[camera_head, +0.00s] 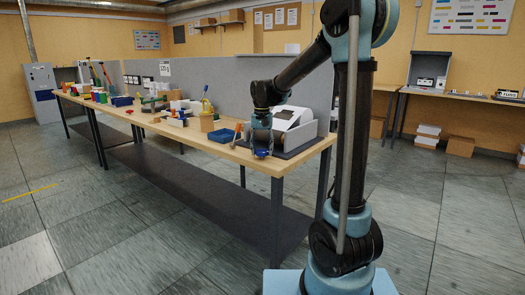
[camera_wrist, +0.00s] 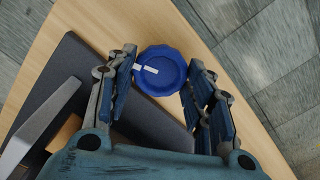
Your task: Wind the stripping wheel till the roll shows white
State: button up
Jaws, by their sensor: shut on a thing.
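The stripping wheel looks to be the blue round knob (camera_wrist: 163,78) in the wrist view, with two short white marks on its face. My gripper (camera_wrist: 162,58) has one finger on each side of it and is shut on it. In the head view my gripper (camera_head: 262,143) points down at the front end of the bench, with a bit of blue (camera_head: 262,154) under it. A grey and white machine (camera_head: 293,122) stands just behind on a dark base. I cannot make out the roll or its colour in either view.
The long wooden bench (camera_head: 225,153) carries a blue tray (camera_head: 222,136), a wooden block (camera_head: 206,122) and several small tools further left. A grey divider panel (camera_head: 225,83) runs along its back. The tiled floor in front is clear. Another table (camera_head: 450,96) stands at the right wall.

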aim_at(262, 151)
jog(key=o, duration=1.1)
jog(key=shift+c, duration=0.2)
notch_tip(262, 151, up, 12)
jog(key=shift+f, duration=0.1)
jog(key=s+d+f, duration=0.2)
jog(key=s+d, duration=0.7)
jog(key=s+d+f, duration=0.4)
jog(key=s+f, duration=0.2)
jog(key=s, duration=0.1)
jog(key=s+d+f+t, duration=0.1)
jog(key=s+d+f, duration=0.3)
jog(key=s+f, duration=0.3)
jog(key=s+d+f+n+t, duration=0.1)
jog(key=s+d+f, duration=0.3)
jog(key=s+f, duration=0.3)
jog(key=shift+s+f, duration=0.2)
jog(key=shift+s, duration=1)
